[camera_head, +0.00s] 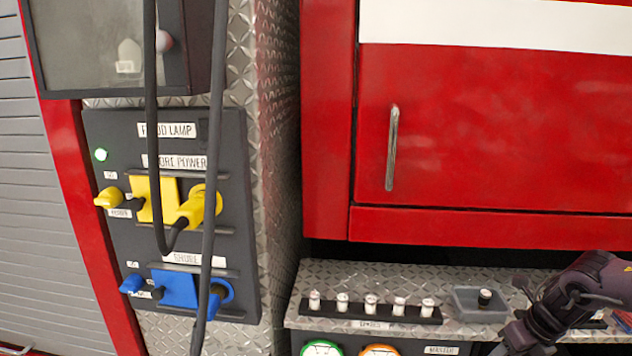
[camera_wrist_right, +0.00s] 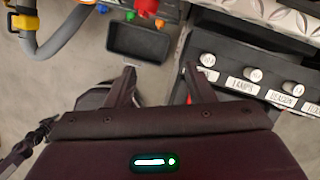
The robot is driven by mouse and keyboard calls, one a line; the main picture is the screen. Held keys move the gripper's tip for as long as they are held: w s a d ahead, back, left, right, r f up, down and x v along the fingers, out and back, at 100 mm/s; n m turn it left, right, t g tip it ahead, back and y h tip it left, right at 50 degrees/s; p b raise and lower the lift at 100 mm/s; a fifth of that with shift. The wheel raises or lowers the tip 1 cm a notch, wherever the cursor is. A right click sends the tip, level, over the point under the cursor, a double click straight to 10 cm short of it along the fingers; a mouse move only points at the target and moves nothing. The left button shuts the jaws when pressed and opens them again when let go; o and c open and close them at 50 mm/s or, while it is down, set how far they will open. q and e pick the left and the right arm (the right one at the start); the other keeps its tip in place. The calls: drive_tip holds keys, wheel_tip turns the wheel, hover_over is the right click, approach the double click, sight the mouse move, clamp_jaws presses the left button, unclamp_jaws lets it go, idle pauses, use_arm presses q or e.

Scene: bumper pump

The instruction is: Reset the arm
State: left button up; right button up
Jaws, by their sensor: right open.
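My right arm comes in from the right edge of the head view, in front of the diamond-plate ledge. My right gripper (camera_head: 520,338) is at the lower right there, cut off by the bottom edge. In the right wrist view my right gripper (camera_wrist_right: 160,72) shows two dark fingers apart, with nothing between them. It points at grey floor and a dark open bin (camera_wrist_right: 140,42). My left gripper is not in either view.
A panel (camera_head: 225,130) with yellow and blue plugs stands at left, with black cables hanging before it. A red cabinet door (camera_head: 480,130) is shut. Several white-topped knobs (camera_head: 371,305) and a small grey tray (camera_head: 466,312) sit on the ledge. Labelled switches (camera_wrist_right: 250,75) lie right of the fingers.

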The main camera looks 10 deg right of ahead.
drive_tip(key=s+a+f+m+t+h, duration=0.1)
drive_tip(key=s+a+f+m+t, duration=0.4)
drive_tip(key=a+f+m, duration=0.9)
drive_tip(key=s+a+r+m+g, duration=0.35)
drive_tip(key=s+a+m, duration=0.25)
drive_tip(key=a+m, duration=0.3)
drive_tip(key=s+a+r+m+g, duration=0.2)
drive_tip(key=s+a+r+m, duration=0.35)
drive_tip(key=m, duration=0.65)
wheel_tip(320, 180, down, 32)
drive_tip(key=s, duration=0.2)
drive_tip(key=s+d+f+n+g, duration=0.1)
drive_tip(key=s+d+f+g, duration=0.1)
drive_tip(key=s+f, duration=1.5)
drive_tip(key=shift+s+d+f, duration=0.3)
drive_tip(key=shift+s+d, duration=0.05)
drive_tip(key=shift+s, duration=0.9)
